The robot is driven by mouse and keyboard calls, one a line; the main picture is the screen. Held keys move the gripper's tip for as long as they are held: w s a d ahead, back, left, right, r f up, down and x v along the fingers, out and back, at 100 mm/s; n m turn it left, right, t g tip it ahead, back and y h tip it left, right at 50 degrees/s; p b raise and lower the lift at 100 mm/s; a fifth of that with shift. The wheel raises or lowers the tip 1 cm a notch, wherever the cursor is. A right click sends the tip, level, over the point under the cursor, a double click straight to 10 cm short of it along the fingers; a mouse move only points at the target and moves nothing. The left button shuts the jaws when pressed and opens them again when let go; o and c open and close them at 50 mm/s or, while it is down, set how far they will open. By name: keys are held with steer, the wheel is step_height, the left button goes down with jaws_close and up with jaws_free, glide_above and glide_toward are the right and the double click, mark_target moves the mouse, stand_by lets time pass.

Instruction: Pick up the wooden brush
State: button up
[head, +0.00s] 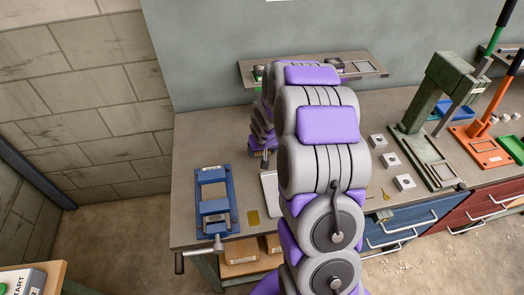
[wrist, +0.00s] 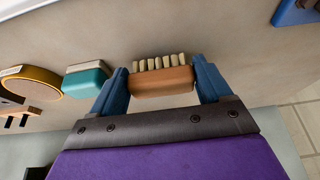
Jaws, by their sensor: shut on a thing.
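The wooden brush (wrist: 162,81) shows in the wrist view, with an orange-brown wooden back and a row of pale bristle tufts. My gripper (wrist: 163,84) has its two blue fingers shut on the two ends of the brush's wooden back. The bristles point away from the gripper, over the grey bench top. I cannot tell whether the brush touches the bench. In the head view the brush is hidden behind my arm, and only a small part of my gripper's end (head: 262,150) shows, near the back of the bench.
In the wrist view, a teal and white block (wrist: 86,78) lies close left of the gripper, beside a round gold-rimmed thing (wrist: 33,85). In the head view, a blue vise (head: 214,200) stands at the bench's left, and green and orange presses (head: 440,100) stand right. A wall shelf (head: 365,65) hangs behind.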

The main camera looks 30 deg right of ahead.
steer(key=v, duration=0.2)
steer(key=shift+a+r+p, duration=0.1)
steer(key=shift+r+p, duration=0.2)
steer(key=shift+p, duration=0.05)
steer(key=s+a, duration=0.2)
steer(key=s, duration=0.1)
steer(key=s+a+p, duration=0.1)
steer(key=s+a, duration=0.2)
steer(key=s+a+r, duration=0.1)
steer(key=s+a, duration=0.2)
steer(key=shift+s+a+r, duration=0.1)
steer(key=shift+s, duration=0.25)
steer(key=shift+s+a+b, duration=0.5)
steer(key=shift+a+b, duration=0.1)
steer(key=shift+b, duration=0.05)
steer(key=shift+s+a+b, duration=0.25)
steer(key=shift+s+b, duration=0.1)
steer(key=shift+s, duration=0.1)
